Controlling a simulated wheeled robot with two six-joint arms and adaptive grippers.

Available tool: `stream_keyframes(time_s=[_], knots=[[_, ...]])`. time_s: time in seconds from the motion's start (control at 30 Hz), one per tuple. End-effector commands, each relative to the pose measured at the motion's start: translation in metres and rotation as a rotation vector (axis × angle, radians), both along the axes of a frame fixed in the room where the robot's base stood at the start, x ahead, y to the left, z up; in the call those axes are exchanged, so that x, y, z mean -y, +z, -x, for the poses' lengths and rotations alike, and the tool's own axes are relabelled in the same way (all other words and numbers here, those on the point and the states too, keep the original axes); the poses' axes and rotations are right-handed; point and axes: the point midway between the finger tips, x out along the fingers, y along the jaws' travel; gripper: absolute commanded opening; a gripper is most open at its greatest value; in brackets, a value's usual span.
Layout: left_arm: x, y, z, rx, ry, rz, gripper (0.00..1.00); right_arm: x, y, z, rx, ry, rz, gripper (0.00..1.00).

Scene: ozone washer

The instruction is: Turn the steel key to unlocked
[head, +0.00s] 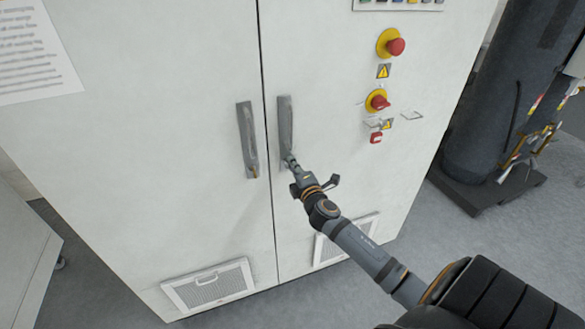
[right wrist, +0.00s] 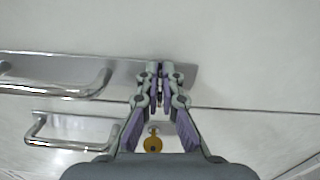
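The white cabinet has two doors with upright steel handles. My right gripper (head: 290,160) is at the lower end of the right door's handle plate (head: 285,115). In the right wrist view its fingertips (right wrist: 159,82) are close together at the end of that handle plate (right wrist: 110,68), with a thin sliver of metal between them. This appears to be the steel key, mostly hidden by the fingers; its turn angle cannot be told. A brass key (right wrist: 153,144) sits in the other door's handle plate, also seen in the head view (head: 254,172). My left gripper is not in view.
Red emergency buttons on yellow discs (head: 390,43) and (head: 377,101) are on the right door, with small red tags (head: 376,138) below. White vents (head: 208,286) are low on the doors. A dark cylinder (head: 490,110) stands right of the cabinet.

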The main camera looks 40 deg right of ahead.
Motion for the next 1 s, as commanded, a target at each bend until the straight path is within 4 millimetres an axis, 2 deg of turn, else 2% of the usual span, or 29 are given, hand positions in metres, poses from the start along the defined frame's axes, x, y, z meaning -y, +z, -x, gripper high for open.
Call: stream_keyframes(time_s=[0.3, 0.77, 0.8, 0.93, 1.0], knots=[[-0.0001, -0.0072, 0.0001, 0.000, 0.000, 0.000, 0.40, 0.0003, -0.0020, 0.0001, 0.019, -0.001, -0.082, 0.00], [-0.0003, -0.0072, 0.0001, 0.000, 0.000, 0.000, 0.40, 0.0004, -0.0017, 0.0001, 0.021, -0.001, -0.092, 0.00], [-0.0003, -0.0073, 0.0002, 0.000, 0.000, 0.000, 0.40, 0.0004, -0.0017, 0.0001, 0.021, -0.001, -0.092, 0.08], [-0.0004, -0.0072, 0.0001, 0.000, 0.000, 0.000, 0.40, 0.0003, -0.0016, 0.0001, 0.021, -0.001, -0.091, 0.26], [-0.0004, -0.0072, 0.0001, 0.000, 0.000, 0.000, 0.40, 0.0003, -0.0015, 0.0001, 0.021, -0.001, -0.091, 0.27]])
